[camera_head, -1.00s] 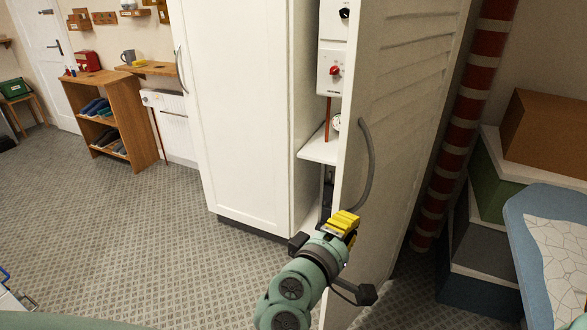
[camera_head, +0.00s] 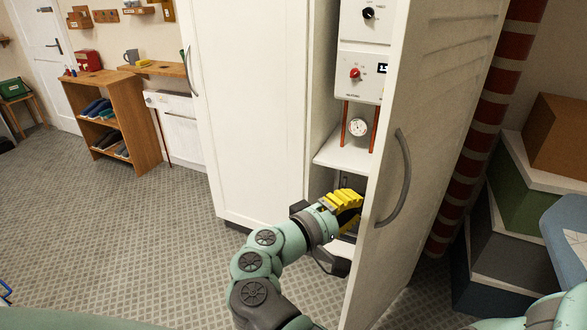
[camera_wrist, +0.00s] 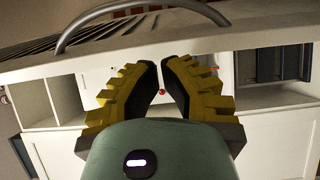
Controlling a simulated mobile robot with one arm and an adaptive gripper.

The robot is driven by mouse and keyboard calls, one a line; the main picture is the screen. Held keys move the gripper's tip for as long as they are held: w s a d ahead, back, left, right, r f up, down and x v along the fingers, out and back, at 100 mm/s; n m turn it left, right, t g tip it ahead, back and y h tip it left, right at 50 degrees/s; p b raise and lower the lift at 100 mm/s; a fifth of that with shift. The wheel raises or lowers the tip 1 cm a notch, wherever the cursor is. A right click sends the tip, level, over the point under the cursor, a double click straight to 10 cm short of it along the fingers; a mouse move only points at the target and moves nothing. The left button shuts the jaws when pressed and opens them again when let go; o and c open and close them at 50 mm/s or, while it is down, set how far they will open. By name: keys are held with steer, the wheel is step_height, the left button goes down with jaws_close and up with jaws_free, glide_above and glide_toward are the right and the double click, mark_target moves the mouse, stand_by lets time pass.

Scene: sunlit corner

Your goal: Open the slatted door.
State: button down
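The slatted door (camera_head: 440,110) is white and stands well ajar, swung out to the right, with the cabinet's inside showing. Its grey curved handle (camera_head: 402,180) is on the outer face; in the wrist view the handle (camera_wrist: 150,18) crosses the top, beyond the fingertips and not between them. My gripper (camera_head: 347,203), with yellow ridged fingers, is just left of the door's free edge, on the opening side. In the wrist view my gripper (camera_wrist: 161,62) has a narrow gap between its fingers and nothing in it. Whether it touches the door is unclear.
Inside the cabinet are a white control box (camera_head: 358,75) with a red knob, a gauge (camera_head: 358,127) and a shelf (camera_head: 345,155). A closed white door (camera_head: 250,110) adjoins on the left. A red-banded pipe (camera_head: 480,140) and stacked boxes (camera_head: 530,180) stand right. Floor at left is clear.

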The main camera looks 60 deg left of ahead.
mark_target(378, 215)
steer(key=w, duration=0.2)
steer(key=shift+w+d+p, duration=0.3)
steer(key=shift+w+p, duration=0.1)
steer(key=shift+w+d+f+p, duration=0.15)
steer(key=shift+d+p, duration=0.1)
steer(key=shift+d, duration=0.6)
steer(key=shift+w+d+f+p, duration=0.15)
steer(key=shift+d+p, duration=0.1)
steer(key=shift+d, duration=0.6)
